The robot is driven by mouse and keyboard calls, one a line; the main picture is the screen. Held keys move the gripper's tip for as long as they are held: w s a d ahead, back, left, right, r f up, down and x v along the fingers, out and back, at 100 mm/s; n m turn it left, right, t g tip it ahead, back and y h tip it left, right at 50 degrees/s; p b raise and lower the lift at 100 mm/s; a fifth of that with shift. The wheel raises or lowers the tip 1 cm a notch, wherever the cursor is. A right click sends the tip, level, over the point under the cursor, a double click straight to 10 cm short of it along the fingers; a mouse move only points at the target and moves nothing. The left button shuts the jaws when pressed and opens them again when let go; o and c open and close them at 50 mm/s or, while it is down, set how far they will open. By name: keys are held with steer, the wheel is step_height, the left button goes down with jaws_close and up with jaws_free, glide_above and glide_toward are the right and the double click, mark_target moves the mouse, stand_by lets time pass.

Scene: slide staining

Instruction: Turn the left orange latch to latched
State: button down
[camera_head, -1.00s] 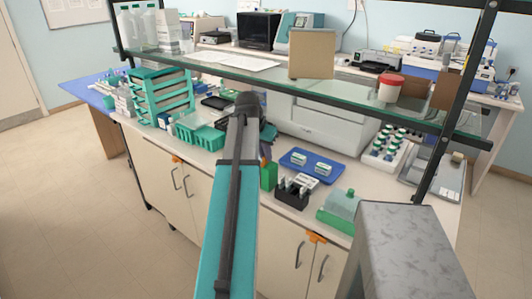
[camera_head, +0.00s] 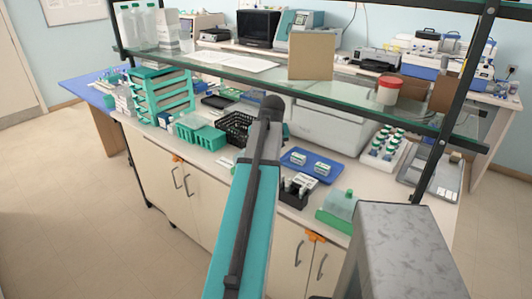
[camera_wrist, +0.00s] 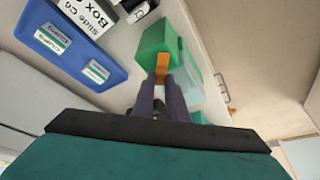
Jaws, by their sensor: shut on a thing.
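The left orange latch (camera_head: 177,158) is at the top of the left pair of cabinet doors, small in the head view; its exact angle is hard to tell. A second orange latch (camera_head: 316,237) is above the right pair of doors. My gripper (camera_wrist: 161,84) is shut on a narrow orange piece (camera_wrist: 162,64) in the wrist view. That piece stands in front of a green block (camera_wrist: 154,36); I cannot tell whether they are joined. In the head view my arm hides the gripper, which is over the bench, well right of the left latch.
A glass shelf (camera_head: 350,97) crosses above. Teal racks (camera_head: 200,136) and a black basket (camera_head: 234,127) stand left.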

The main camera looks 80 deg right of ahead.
steer(key=n, duration=0.1)
steer(key=s+n+t, duration=0.1)
steer(key=n, duration=0.1)
steer(key=shift+f+y, duration=0.1)
steer(key=shift+y, duration=0.3)
steer(key=shift+n+t+y, duration=0.5)
steer(key=shift+n, duration=1.3)
steer(key=c, duration=1.8)
jaws_free()
steer(key=shift+o, duration=0.2)
steer(key=shift+w, duration=0.1)
steer(key=shift+r, duration=0.2)
steer(key=b+v, duration=0.1)
steer(key=v, duration=0.6)
steer(key=shift+r+b, duration=0.15)
steer(key=shift+b, duration=0.25)
